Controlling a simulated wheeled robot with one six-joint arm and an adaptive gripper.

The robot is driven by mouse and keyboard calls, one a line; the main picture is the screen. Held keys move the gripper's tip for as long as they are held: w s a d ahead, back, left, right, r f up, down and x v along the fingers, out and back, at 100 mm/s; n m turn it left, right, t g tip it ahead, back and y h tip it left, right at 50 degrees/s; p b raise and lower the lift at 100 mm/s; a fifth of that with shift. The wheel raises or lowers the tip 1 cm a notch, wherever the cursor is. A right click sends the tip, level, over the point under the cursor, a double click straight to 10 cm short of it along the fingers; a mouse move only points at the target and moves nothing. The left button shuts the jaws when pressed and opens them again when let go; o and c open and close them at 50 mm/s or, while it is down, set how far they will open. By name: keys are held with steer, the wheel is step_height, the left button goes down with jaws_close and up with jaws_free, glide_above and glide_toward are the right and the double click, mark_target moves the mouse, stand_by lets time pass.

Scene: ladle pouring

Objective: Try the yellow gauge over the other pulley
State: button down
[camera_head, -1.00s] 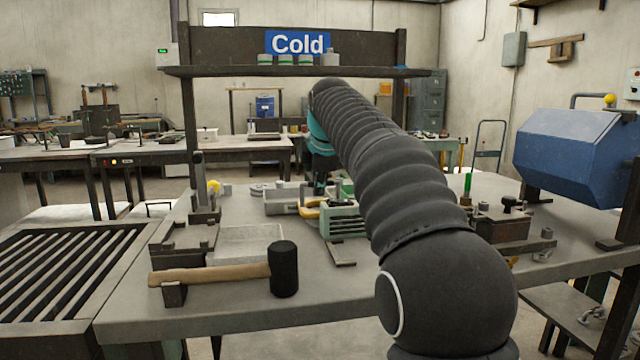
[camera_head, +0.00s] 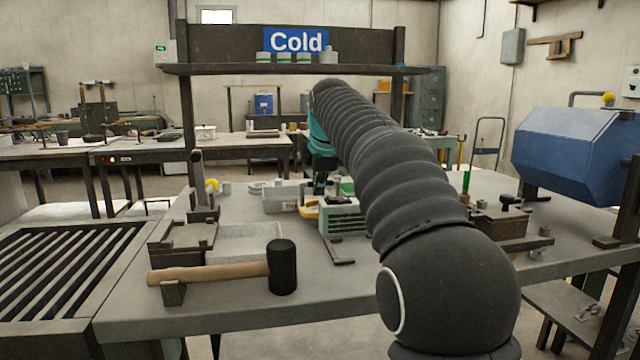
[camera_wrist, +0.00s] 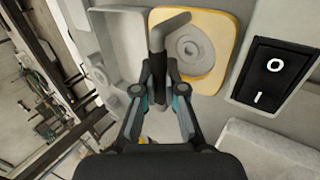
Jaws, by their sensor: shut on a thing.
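In the wrist view, the yellow gauge (camera_wrist: 227,60) is a rounded plate with a yellow edge. A grey round pulley-like disc (camera_wrist: 190,47) shows at its middle; I cannot tell whether the gauge touches it. My gripper (camera_wrist: 159,58) is shut on a grey bent bar (camera_wrist: 172,27) that lies over the gauge's left part and looks like its handle. In the head view, a yellow edge of the gauge (camera_head: 308,210) shows left of a green ribbed block (camera_head: 342,222). My gripper (camera_head: 320,184) is just above it, partly hidden by my arm. The other pulley cannot be made out.
A black rocker switch (camera_wrist: 273,72) is right of the gauge. A grey tray (camera_head: 281,198) stands left of the gripper. A mallet (camera_head: 220,272) lies at the front left, and a blue hopper (camera_head: 575,155) stands at the right. A shelf (camera_head: 290,70) spans the back.

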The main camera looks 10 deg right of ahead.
steer(key=shift+f, duration=0.1)
stand_by(0.3)
steer(key=c, duration=1.2)
jaws_free()
steer(key=v, duration=1.2)
